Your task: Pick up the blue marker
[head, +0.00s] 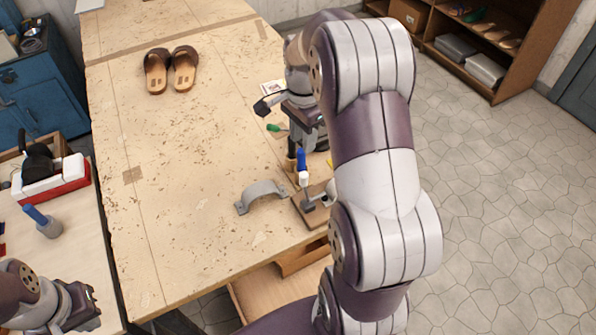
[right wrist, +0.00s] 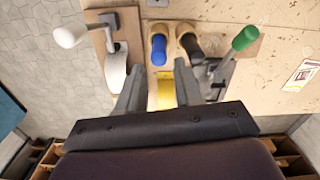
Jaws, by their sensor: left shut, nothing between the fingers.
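The blue marker (head: 301,159) stands among tools near the right edge of the big worktable. In the right wrist view the blue marker (right wrist: 158,50) sits in a round hole of a wooden holder (right wrist: 175,28), beside a black-handled piece (right wrist: 189,44). My right gripper (right wrist: 160,64) is open, its fingers on either side of the view, with the marker's blue end just beyond and between the tips. I cannot tell the exact gap. My right arm hides part of this area in the head view. My left gripper (head: 86,302) is shut and empty at the lower left.
A green-handled tool (right wrist: 244,39) and a wooden board with a white-knobbed lever (right wrist: 110,50) flank the holder. A yellow item (right wrist: 166,95) shows between the fingers. A grey arch (head: 262,194) lies nearby. Brown sandals (head: 170,70) lie farther back; the table's middle is clear.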

